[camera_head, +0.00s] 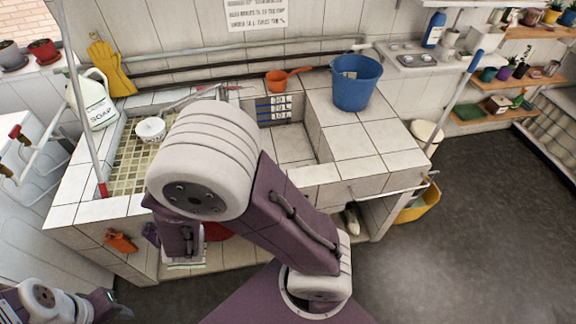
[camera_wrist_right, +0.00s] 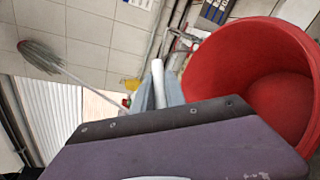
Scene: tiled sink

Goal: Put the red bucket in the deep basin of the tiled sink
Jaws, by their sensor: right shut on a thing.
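The red bucket (camera_wrist_right: 245,75) fills the right side of the right wrist view, its open mouth toward the camera. In the head view only a red sliver of it (camera_head: 216,231) shows below my right arm, in front of the sink. My right gripper (camera_wrist_right: 160,88) is shut on the bucket, with a white grip-like piece between the fingers; in the head view my arm hides the fingertips. The tiled sink has a mosaic-floored basin (camera_head: 130,165) at left and a plain-tiled basin (camera_head: 292,146) at right, which looks deeper. My left gripper (camera_head: 108,303) is low at left, its jaws unclear.
A blue bucket (camera_head: 355,82) stands on the tiled ledge right of the right basin. An orange dipper (camera_head: 279,80) lies behind that basin. A white pot (camera_head: 151,129) is at the left basin. A soap jug (camera_head: 97,104) stands at the sink's left. Pipes run along the wall.

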